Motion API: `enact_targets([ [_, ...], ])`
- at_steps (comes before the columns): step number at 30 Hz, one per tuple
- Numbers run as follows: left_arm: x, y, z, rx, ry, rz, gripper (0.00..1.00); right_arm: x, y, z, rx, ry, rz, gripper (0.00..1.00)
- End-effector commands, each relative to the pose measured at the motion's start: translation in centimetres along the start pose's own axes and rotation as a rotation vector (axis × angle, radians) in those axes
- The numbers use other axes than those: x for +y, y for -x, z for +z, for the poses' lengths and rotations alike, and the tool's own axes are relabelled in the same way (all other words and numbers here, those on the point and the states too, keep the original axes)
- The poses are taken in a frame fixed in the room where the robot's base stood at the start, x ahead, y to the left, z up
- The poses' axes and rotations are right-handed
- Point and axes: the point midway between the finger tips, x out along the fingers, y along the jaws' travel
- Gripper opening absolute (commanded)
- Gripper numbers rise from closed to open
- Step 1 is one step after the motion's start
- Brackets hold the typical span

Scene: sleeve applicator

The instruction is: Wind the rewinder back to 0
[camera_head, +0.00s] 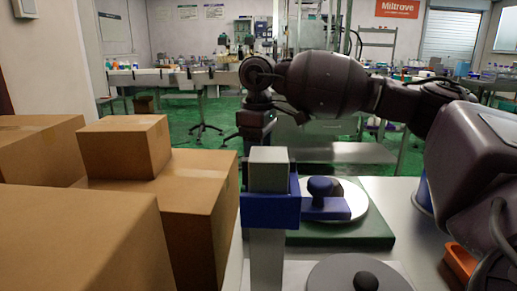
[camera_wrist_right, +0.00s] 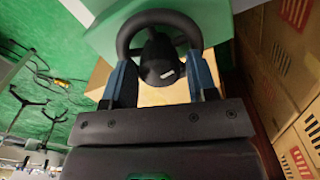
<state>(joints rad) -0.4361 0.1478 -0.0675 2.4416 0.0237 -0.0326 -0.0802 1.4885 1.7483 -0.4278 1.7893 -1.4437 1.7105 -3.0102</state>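In the right wrist view, a dark ring-shaped wheel (camera_wrist_right: 160,17) with a black hub (camera_wrist_right: 160,62) lies at the top middle; it may be part of the rewinder. The two blue fingers of my right gripper (camera_wrist_right: 159,65) stand apart at either side of its near part. I cannot tell whether they touch the rim. In the head view my right arm reaches in from the right, and its gripper (camera_head: 257,124) points down behind the grey post (camera_head: 268,262). The wheel is hidden there. No 0 mark is readable. My left gripper is out of view.
The post carries a blue bracket (camera_head: 270,211). Cardboard boxes (camera_head: 195,180) crowd the left.

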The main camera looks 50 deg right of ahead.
Motion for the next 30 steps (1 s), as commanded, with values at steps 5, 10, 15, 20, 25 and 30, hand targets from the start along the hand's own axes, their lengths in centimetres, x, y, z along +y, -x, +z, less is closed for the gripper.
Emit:
enact_targets([
  [5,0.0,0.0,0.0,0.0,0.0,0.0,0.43,0.0,-0.1,0.0,-0.002,0.0,0.0,0.65],
  [10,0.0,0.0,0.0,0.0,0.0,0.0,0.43,0.0,0.0,0.0,-0.002,0.0,-0.001,0.65],
  [15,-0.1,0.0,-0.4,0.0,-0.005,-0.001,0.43,-0.1,1.4,0.0,0.003,0.001,0.0,0.65],
  [20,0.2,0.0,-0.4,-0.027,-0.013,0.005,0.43,-0.1,4.3,0.0,0.008,0.001,0.0,0.65],
  [25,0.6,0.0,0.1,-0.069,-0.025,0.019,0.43,-0.1,7.4,0.0,0.007,0.001,0.0,0.65],
  [30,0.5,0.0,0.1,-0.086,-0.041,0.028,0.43,0.0,9.6,-0.1,0.005,0.0,-0.001,0.65],
])
